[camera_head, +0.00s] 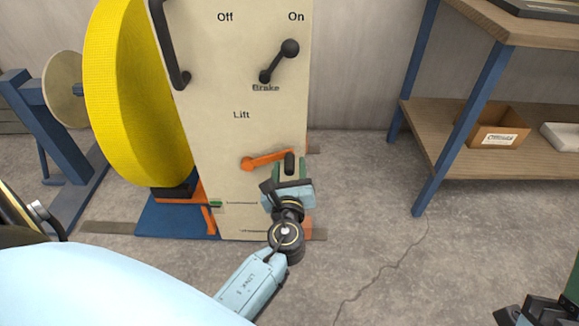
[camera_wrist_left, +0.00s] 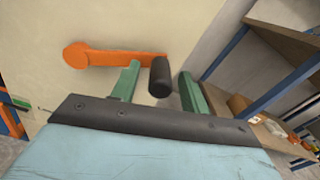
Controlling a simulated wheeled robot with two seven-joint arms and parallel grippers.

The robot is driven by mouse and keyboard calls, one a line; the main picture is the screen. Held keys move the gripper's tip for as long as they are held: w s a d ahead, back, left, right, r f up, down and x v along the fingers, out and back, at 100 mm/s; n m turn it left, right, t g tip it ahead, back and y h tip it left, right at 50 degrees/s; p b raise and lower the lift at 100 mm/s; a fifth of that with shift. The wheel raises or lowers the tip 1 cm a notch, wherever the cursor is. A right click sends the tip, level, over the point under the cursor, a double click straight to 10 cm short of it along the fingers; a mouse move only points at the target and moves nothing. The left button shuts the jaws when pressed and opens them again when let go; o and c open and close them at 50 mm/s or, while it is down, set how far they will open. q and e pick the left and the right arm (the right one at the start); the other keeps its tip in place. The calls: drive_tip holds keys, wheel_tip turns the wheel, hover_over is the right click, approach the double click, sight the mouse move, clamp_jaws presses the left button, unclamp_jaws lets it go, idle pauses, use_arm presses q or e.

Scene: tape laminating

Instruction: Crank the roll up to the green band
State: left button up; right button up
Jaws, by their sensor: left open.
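The large yellow roll (camera_head: 135,95) stands upright at the left of the beige machine panel (camera_head: 215,120). Below the word Lift is an orange crank (camera_head: 262,160) with a black grip (camera_head: 289,158); its arm points right. My left gripper (camera_head: 290,173) is open at the crank. In the left wrist view its green fingers (camera_wrist_left: 160,85) stand on either side of the black grip (camera_wrist_left: 160,72), with gaps visible. A small green band (camera_head: 216,204) shows low on the panel's left edge, near an orange part (camera_head: 208,218). My right gripper (camera_head: 540,310) is only partly visible at the lower right corner.
A blue-legged wooden shelf (camera_head: 460,130) with a cardboard box (camera_head: 497,127) stands at right. Cracked floor between is clear.

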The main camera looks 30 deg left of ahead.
use_arm(q)
drive_tip(key=shift+x, duration=0.85)
drive_tip(key=shift+c, duration=0.3)
clamp_jaws()
